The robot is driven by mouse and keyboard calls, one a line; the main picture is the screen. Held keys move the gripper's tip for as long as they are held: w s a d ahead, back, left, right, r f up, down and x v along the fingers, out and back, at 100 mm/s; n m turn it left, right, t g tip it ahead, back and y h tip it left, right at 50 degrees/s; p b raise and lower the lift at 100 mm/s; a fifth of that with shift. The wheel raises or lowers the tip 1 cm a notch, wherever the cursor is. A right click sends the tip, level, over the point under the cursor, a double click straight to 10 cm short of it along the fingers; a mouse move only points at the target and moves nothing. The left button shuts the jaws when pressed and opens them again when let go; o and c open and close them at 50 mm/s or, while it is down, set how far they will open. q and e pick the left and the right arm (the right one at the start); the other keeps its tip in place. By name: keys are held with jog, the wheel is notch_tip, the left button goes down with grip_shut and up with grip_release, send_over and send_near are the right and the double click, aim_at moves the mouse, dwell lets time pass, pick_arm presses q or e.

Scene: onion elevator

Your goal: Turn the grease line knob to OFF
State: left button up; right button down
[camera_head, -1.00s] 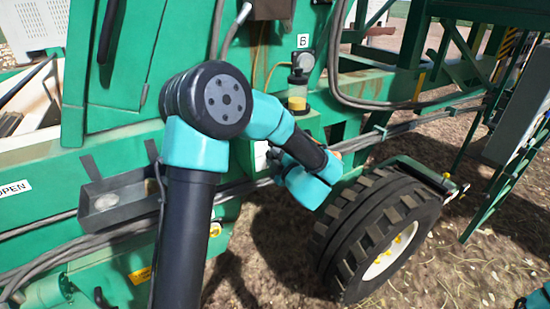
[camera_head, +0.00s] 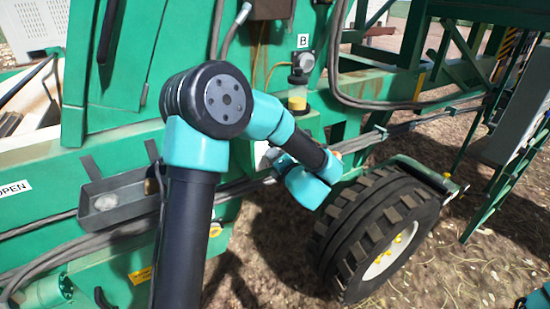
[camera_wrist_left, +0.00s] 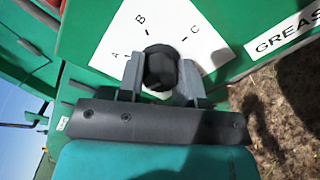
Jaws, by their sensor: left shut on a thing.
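The grease line knob (camera_wrist_left: 160,68) is black and round and sits on a white plate (camera_wrist_left: 187,22) marked A, B and C. My left gripper (camera_wrist_left: 162,76) is shut on the knob, one finger on each side of it. A green panel around the plate bears a partly cut-off label (camera_wrist_left: 285,35) starting "GREAS". No OFF marking shows, and I cannot tell which letter the knob points at. In the head view my left arm hides the knob and fingers; a bit of white plate (camera_head: 262,155) shows beside the arm. My right gripper does not show.
A small reservoir with yellow contents (camera_head: 297,100) stands behind my arm, under a B sign (camera_head: 303,41). A large black tyre (camera_head: 375,235) is right of my forearm. A grey tray (camera_head: 120,203) and hoses run along the green machine at left.

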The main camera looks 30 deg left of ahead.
pick_arm(q)
jog(key=shift+n, duration=1.5)
jog(key=o, duration=0.9)
jog(key=shift+o, duration=0.2)
jog(key=shift+d, duration=0.1)
jog(key=v, duration=1.7)
jog(key=shift+s+d, duration=0.1)
